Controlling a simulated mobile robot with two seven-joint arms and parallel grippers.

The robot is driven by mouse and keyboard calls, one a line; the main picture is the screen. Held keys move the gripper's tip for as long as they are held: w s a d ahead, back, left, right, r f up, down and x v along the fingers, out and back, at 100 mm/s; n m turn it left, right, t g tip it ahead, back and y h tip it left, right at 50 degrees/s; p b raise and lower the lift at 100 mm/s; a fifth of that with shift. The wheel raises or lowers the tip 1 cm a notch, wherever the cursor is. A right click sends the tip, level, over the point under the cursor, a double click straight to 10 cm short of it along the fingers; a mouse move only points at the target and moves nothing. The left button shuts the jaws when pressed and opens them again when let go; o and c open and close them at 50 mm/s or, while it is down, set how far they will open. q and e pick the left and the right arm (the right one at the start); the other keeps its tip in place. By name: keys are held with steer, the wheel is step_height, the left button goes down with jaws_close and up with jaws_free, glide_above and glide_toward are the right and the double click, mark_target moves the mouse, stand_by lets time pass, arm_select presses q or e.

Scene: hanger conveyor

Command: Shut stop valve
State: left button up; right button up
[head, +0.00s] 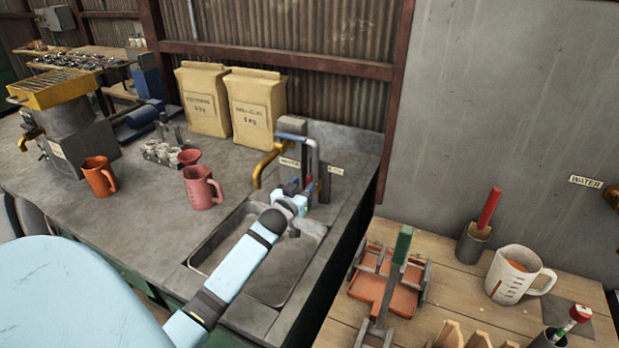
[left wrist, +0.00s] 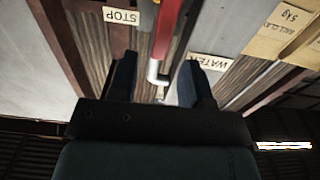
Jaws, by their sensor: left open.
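The stop valve's red lever (left wrist: 167,30) shows in the left wrist view, rising from a pale metal elbow, with a STOP label (left wrist: 121,16) beside it. In the head view only a small red bit of the lever (head: 308,181) shows by the tap pipe, above the sink's far end. My left gripper (left wrist: 160,78) is open, and its two dark fingers lie on either side of the metal elbow in the picture. I cannot tell whether they touch it. In the head view my left arm reaches over the sink and partly hides the gripper and valve.
A brass spout (head: 268,163) hangs left of the valve, near a WATER label (head: 289,163). The grey sink (head: 215,240) lies below my arm. A pink jug (head: 202,188) and paper bags (head: 253,103) stand left and behind. A wooden table (head: 465,290) with tools is at right.

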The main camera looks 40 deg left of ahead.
mark_target(309, 180)
arm_select(q)
steer(key=shift+x, duration=2.3)
steer(key=shift+r, duration=0.1)
jaws_close()
